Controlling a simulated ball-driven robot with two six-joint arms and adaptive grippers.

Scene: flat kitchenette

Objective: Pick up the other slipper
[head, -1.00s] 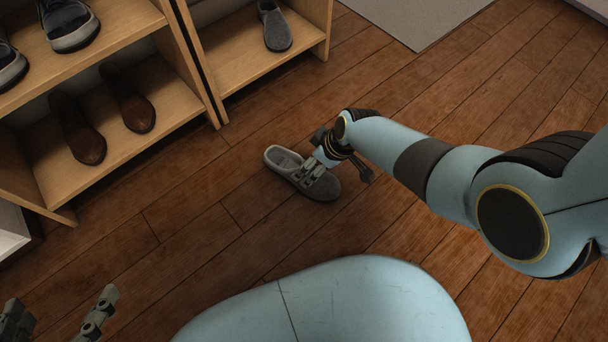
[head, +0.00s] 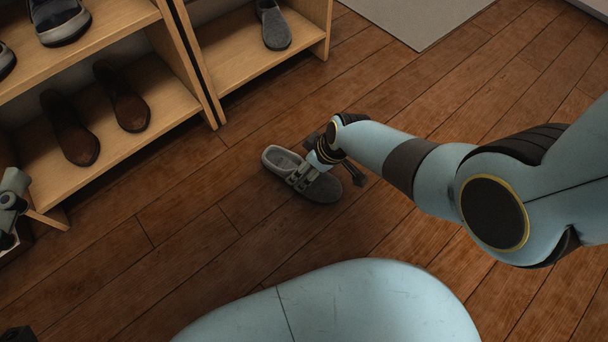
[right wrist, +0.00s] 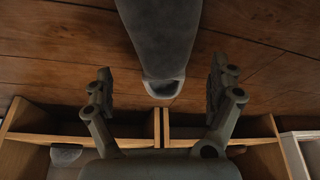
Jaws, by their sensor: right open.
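A grey slipper (head: 322,188) lies on the wooden floor in front of the shelves, its open heel end toward the upper left. My right gripper (head: 300,177) is low at the slipper and hides part of its middle. In the right wrist view the slipper (right wrist: 160,35) runs in from the top between the spread fingers of the gripper (right wrist: 160,78), with a gap on each side. Another grey slipper (head: 274,29) stands on the lower board of the right shelf. Part of my left gripper (head: 11,205) shows at the left edge, mostly cut off.
The left wooden shelf (head: 172,92) holds brown shoes (head: 124,98) below and dark sneakers (head: 60,20) above. A light grey mat (head: 415,18) lies at the top. The floor (head: 170,245) around the slipper is clear.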

